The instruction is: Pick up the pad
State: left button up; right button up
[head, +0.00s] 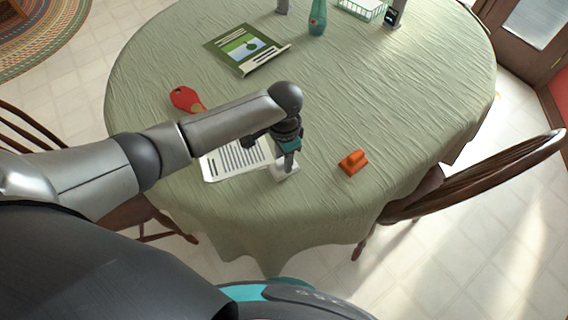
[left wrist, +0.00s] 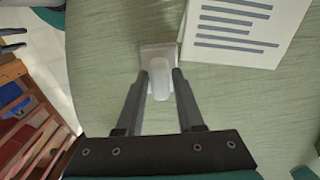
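A small white block with a raised rounded grip (head: 283,174) sits on the table near its front edge; it also shows in the left wrist view (left wrist: 158,53). A white sheet or pad with printed lines (head: 237,161) lies just left of it; I cannot tell which of the two is the task's pad. My left gripper (head: 287,158) points down over the white block. In the left wrist view its two fingers (left wrist: 161,76) are apart, one on each side of the raised grip, with a narrow gap visible. My right gripper is not in view.
The round table has a green cloth (head: 400,110). An orange block (head: 353,162) lies to the right, a red object (head: 186,98) to the left. A green picture booklet (head: 243,48), a teal bottle (head: 317,18) and a wire basket (head: 362,8) are farther back. Chairs (head: 470,180) stand around.

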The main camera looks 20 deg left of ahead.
pick_arm(q)
grip_shut()
dwell(0.4)
notch_tip(320, 180, up, 20)
jog(key=p, duration=0.5)
jog(key=shift+c, duration=0.7)
grip_release()
grip_shut()
